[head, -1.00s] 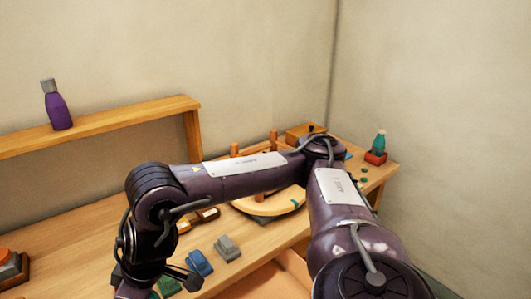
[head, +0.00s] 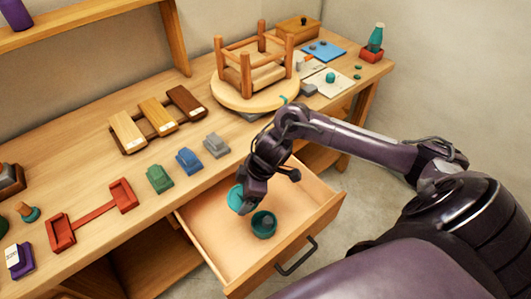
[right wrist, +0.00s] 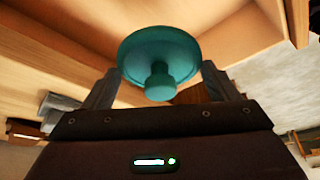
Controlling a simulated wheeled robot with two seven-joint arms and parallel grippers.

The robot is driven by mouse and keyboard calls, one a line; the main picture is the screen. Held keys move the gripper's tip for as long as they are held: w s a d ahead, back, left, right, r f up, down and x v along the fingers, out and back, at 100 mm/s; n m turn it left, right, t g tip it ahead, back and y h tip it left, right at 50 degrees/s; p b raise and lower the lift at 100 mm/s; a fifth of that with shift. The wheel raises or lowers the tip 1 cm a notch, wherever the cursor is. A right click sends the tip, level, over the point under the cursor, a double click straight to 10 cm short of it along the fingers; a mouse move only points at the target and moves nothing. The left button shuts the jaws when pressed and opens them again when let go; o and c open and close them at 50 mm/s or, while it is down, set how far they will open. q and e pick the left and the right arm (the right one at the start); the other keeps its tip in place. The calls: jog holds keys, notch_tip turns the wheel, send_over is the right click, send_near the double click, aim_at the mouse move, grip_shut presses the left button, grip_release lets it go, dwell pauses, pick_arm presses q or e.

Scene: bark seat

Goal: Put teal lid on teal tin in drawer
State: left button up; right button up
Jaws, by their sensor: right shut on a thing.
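My right gripper (head: 247,192) hangs over the open drawer (head: 210,231). It is shut on the teal lid (head: 236,199), which is tilted and held above the drawer floor. In the right wrist view the lid (right wrist: 150,48) is a round disc, its knob toward the camera between the fingertips (right wrist: 160,82). The teal tin (head: 263,224) is a small round open-topped tin standing on the drawer floor. It sits just right of and below the lid in the head view, and the lid looks apart from it. My left gripper is not in view.
The drawer's dark handle (head: 297,257) is on its front. On the table above stand green (head: 159,179), blue (head: 189,161) and grey (head: 216,145) blocks, a red holder (head: 93,216) and an upturned wooden stool (head: 254,82). The drawer floor around the tin looks clear.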

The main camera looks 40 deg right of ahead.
jog(key=shift+n, duration=0.3)
jog(key=s+d+f+b, duration=0.1)
jog(key=f+b, duration=0.1)
jog(key=f, duration=0.1)
jog(key=s+d+f+b, duration=0.1)
jog(key=d+f+b, duration=0.1)
jog(key=f, duration=0.2)
jog(key=s+d+f+b, duration=0.1)
jog(key=f+b, duration=0.1)
jog(key=f, duration=0.2)
jog(key=shift+s+d+f, duration=0.1)
jog(key=shift+d+f, duration=0.1)
jog(key=shift+f, duration=0.05)
jog(key=shift+f+b, duration=0.35)
jog(key=shift+f, duration=0.45)
jog(key=shift+p, duration=0.35)
jog(key=shift+f+b, duration=0.3)
jog(key=shift+f, duration=0.25)
jog(key=o, duration=0.9)
